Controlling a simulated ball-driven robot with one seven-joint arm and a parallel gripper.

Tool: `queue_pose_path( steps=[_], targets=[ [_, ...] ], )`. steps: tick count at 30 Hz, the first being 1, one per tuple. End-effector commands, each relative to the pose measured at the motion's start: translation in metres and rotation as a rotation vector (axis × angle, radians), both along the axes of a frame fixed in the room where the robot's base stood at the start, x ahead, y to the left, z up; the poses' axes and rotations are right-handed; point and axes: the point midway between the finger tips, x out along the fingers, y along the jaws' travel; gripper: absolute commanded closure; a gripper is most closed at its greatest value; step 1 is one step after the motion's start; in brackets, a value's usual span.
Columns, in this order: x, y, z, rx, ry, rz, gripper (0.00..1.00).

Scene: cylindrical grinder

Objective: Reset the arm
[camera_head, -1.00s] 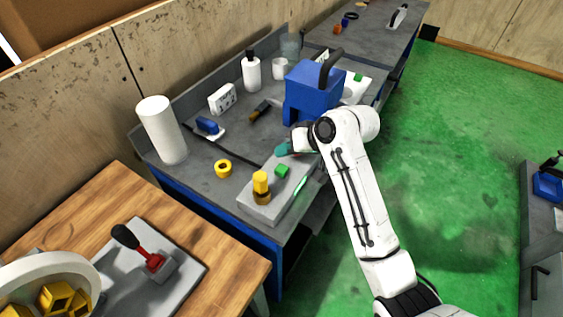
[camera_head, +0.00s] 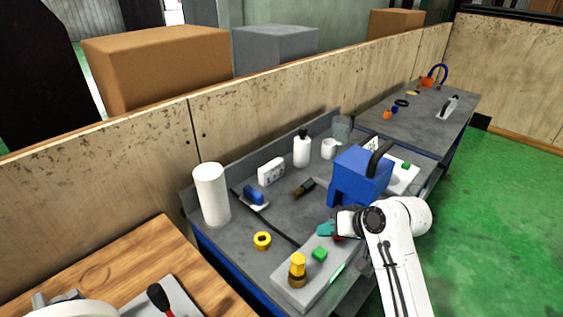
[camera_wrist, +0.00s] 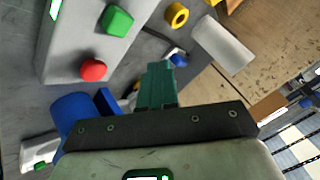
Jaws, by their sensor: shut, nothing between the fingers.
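My white arm reaches up from the lower right in the head view. My gripper (camera_head: 326,229) is at its end, with teal fingers over the grey workbench, between the blue machine and the grey control box. In the wrist view my gripper (camera_wrist: 158,84) shows its teal fingers together, with nothing between them. The grey control box (camera_head: 302,287) has a green button (camera_head: 320,254) and a yellow-topped part. In the wrist view the box (camera_wrist: 75,45) shows a green button (camera_wrist: 117,21) and a red button (camera_wrist: 93,70). The blue machine (camera_head: 352,190) is just behind my gripper.
On the bench stand a white roll (camera_head: 211,195), a yellow ring (camera_head: 261,241), a blue-handled brush (camera_head: 254,194), a white bottle (camera_head: 302,150) and a white cup (camera_head: 328,149). A wooden table (camera_head: 130,265) is at the lower left. Green floor (camera_head: 490,200) is open at the right.

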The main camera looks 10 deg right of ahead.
Motion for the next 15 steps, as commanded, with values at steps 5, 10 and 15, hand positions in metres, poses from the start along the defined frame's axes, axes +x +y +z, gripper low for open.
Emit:
queue_pose_path(
  steps=[5,10,15],
  targets=[
    [-0.016,0.003,-0.018,-0.015,0.024,-0.001,1.0],
    [-0.082,0.006,-0.072,-0.09,0.11,-0.007,1.0],
    [-0.171,-0.004,-0.121,-0.209,0.227,-0.018,1.0]
  ],
)
